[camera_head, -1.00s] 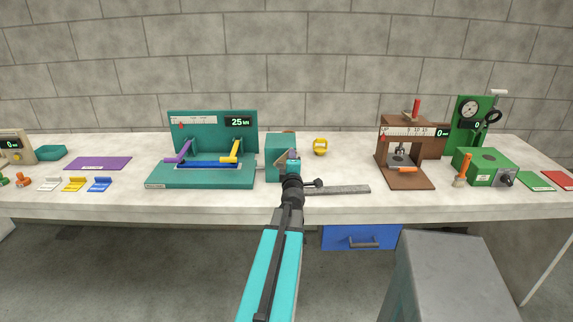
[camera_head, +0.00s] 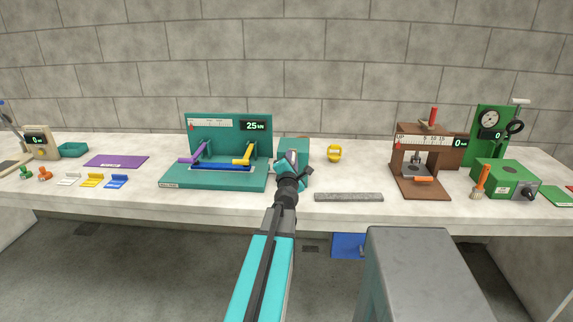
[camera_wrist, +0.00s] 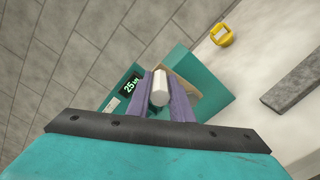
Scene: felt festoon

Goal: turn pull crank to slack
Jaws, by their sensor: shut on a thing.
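The teal testing machine (camera_head: 228,140) stands left of centre on the bench, and its display (camera_head: 254,126) reads 25. A teal box (camera_head: 294,148) adjoins its right side. My gripper (camera_head: 290,160) is in front of this box. In the wrist view, my gripper (camera_wrist: 160,88) has its purple fingers shut on a pale cylindrical handle (camera_wrist: 161,87), apparently the pull crank's grip. The rest of the crank is hidden behind the fingers. The box's teal panel (camera_wrist: 208,85) shows behind the handle, and the display also shows in the wrist view (camera_wrist: 131,85).
A purple lever (camera_head: 193,154) and a yellow lever (camera_head: 244,155) are on the machine. A grey bar (camera_head: 348,197) lies right of my arm. A yellow object (camera_head: 334,153) stands behind it. A brown press (camera_head: 421,160) and a green device (camera_head: 506,178) stand further right.

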